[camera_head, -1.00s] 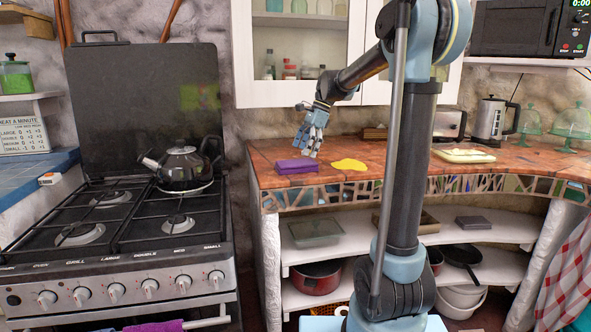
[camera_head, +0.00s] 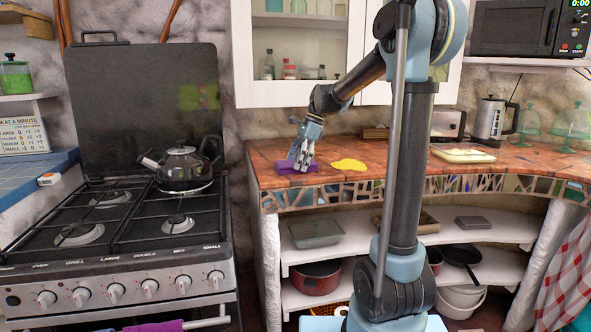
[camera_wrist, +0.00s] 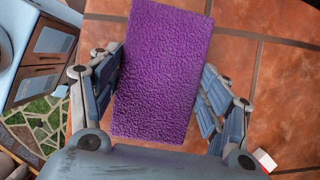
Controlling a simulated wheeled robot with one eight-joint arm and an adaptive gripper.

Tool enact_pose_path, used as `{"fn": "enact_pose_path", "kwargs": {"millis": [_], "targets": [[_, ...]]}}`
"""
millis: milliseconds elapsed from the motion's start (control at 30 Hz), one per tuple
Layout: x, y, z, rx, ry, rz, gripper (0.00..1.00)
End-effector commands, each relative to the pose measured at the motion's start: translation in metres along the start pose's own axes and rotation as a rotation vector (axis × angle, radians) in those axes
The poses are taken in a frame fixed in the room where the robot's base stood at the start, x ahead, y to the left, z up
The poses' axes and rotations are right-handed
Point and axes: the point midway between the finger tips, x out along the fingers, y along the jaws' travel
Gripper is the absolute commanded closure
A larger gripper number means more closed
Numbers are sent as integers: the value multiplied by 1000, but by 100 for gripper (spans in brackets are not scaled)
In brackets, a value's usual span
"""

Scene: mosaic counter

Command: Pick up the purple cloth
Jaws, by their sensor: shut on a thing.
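The purple cloth (camera_head: 283,168) lies folded on the tiled counter, near its left end. It fills the middle of the wrist view (camera_wrist: 160,60) as a flat textured rectangle. My gripper (camera_head: 300,166) points down over the cloth and hides part of it in the head view. In the wrist view my gripper (camera_wrist: 161,72) has one finger along each long side of the cloth and is shut on it. The cloth appears to rest on the counter still.
A yellow cloth (camera_head: 349,165) lies just to the right on the counter. A cutting board (camera_head: 463,156) and a steel kettle (camera_head: 490,122) stand farther right. The stove with a black kettle (camera_head: 182,168) is left of the counter. A wall cabinet (camera_head: 290,90) hangs above.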

Motion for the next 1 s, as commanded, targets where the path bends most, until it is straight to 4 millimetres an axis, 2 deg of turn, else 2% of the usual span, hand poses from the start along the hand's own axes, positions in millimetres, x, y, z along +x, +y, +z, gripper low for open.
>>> {"fn": "enact_pose_path", "kwargs": {"millis": [233, 367, 800, 1000], "targets": [[0, 0, 0, -1, 1, 0, 54], [-7, 0, 4, -1, 1, 0, 54], [-72, 0, 31, -1, 1, 0, 54], [-89, 0, 38, -1, 1, 0, 54]]}}
